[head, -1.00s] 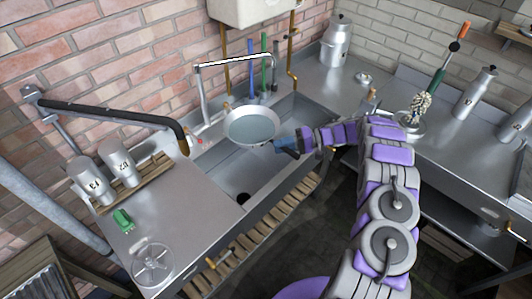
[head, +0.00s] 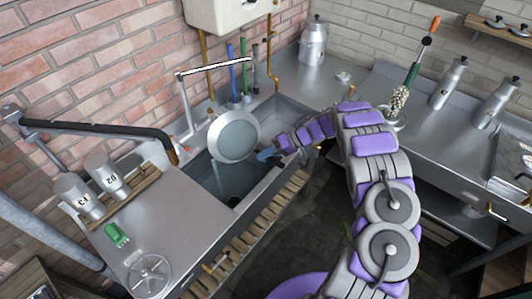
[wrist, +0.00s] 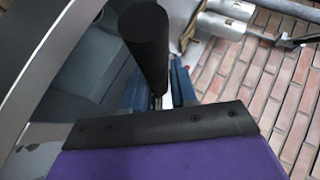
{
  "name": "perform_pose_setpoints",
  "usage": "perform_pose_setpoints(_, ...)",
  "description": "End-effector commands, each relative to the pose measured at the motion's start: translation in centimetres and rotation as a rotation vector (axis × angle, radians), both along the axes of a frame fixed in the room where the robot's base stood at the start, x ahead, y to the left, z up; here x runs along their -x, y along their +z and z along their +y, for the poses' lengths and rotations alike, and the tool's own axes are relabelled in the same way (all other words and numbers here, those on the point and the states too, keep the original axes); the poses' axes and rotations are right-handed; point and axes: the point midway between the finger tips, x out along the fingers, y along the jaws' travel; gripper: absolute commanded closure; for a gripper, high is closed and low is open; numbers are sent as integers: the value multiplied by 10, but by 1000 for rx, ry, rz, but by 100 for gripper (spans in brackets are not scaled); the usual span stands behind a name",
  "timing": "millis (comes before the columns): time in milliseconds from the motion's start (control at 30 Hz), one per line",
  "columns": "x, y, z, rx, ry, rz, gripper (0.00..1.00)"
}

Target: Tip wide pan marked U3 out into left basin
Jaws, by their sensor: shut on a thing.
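The wide pan (head: 234,137) is a round, shallow metal pan, tilted steeply above the sink in the head view. I cannot read a mark on it. A bluish-grey streak below its lower rim looks like liquid falling into the left basin (head: 205,179). My gripper (head: 267,154), with blue fingers, is shut on the pan's handle at the pan's right. In the wrist view the black handle (wrist: 146,45) stands between the blue fingers (wrist: 157,92). The pan hides part of the basin.
A tap (head: 187,105) with a long spout stands behind the pan. A black swing arm (head: 105,122) reaches in from the left. Two metal cans (head: 107,173) stand on a wooden rack. A green block (head: 116,235) and a handwheel (head: 149,276) are at the front left.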

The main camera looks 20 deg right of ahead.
Motion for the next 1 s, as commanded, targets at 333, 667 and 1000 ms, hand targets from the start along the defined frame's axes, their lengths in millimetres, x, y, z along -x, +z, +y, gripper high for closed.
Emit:
perform_pose_setpoints(333,3,-2,6,190,1,-134,100)
perform_pose_setpoints(667,5,-8,9,293,3,-209,100)
perform_pose_setpoints(1000,4,-10,6,349,3,-255,100)
